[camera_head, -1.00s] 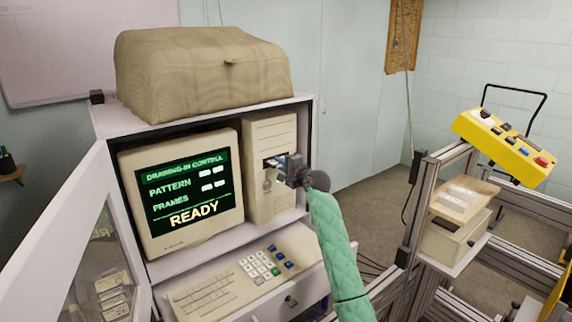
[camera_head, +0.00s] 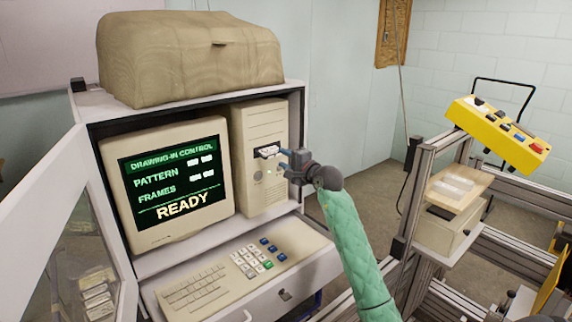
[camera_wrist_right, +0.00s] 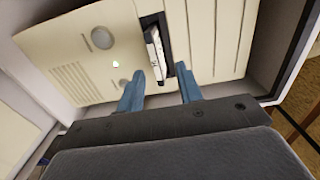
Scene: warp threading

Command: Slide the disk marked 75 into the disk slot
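A white disk (camera_head: 267,151) sits in the dark disk slot (camera_wrist_right: 168,62) of the beige computer tower (camera_head: 262,190), with its edge sticking out. The disk's edge also shows in the right wrist view (camera_wrist_right: 154,50); its number is too small to read. My right gripper (camera_head: 285,164) is just in front of the slot, to the right of the disk in the head view. My left gripper is not in view.
A monitor (camera_head: 168,182) reading READY stands left of the tower in an open cabinet. A keyboard (camera_head: 200,285) lies below. A cloth cover (camera_head: 190,62) is on top. A metal frame with a yellow control box (camera_head: 497,133) stands at right.

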